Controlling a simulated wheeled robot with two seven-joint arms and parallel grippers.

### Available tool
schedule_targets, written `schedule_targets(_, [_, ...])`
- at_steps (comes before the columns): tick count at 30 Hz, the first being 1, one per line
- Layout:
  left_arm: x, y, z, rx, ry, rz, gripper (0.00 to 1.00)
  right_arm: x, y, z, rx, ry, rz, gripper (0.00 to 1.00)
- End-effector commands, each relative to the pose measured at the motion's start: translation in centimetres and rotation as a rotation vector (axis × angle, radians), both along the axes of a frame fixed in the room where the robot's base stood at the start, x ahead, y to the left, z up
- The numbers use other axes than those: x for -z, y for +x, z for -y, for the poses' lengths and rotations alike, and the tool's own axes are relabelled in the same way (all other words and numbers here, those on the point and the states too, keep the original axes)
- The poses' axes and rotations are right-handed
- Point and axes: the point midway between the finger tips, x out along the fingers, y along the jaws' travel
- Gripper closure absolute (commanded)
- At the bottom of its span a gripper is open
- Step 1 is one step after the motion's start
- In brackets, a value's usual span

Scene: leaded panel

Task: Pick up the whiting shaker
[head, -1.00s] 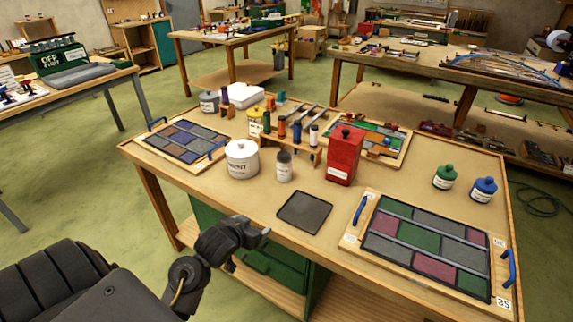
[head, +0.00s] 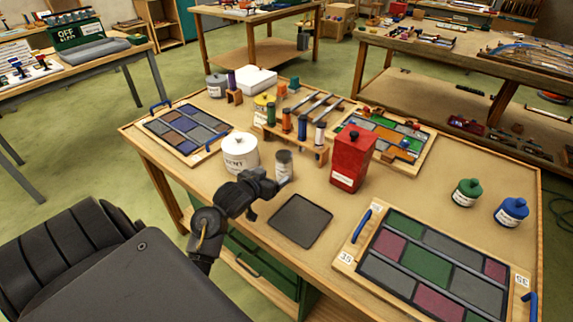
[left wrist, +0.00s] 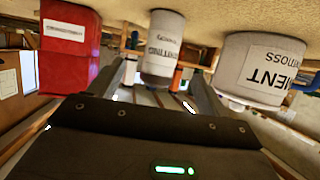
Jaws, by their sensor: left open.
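The whiting shaker (head: 284,163) is a small grey can with a pale label, standing upright on the workbench between the cement tub and the red box. In the left wrist view the shaker (left wrist: 163,48) appears upside down, ahead of and between my two fingers, and its label is partly readable. My left gripper (head: 278,183) is open and empty, just on the near side of the shaker. In the head view it hides the shaker's lower part. I cannot tell whether a finger touches it. My right gripper is not in view.
The white cement tub (head: 240,152) stands close left of the shaker, and the red box (head: 351,162) stands to its right. A rack of bottles (head: 302,136) is right behind. A dark square plate (head: 300,221) and a leaded panel (head: 430,250) lie in front and to the right.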

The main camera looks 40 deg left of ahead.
Motion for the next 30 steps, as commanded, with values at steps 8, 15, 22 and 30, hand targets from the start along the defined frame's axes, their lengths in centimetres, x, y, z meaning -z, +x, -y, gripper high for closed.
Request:
schedule_targets(8, [1.5, 3.8, -0.7, -0.001, -0.004, 0.000, 0.23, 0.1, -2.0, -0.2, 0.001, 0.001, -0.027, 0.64])
schedule_targets(15, [1.9, 4.5, -0.9, -0.003, -0.001, -0.001, 0.23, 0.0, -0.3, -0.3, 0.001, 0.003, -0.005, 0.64])
schedule_targets(22, [2.4, 6.9, -1.7, -0.003, -0.003, 0.000, 0.23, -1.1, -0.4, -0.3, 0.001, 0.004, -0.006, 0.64])
schedule_targets(30, [3.6, 9.1, -2.1, -0.003, 0.000, 0.000, 0.23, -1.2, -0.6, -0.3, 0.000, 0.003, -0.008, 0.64])
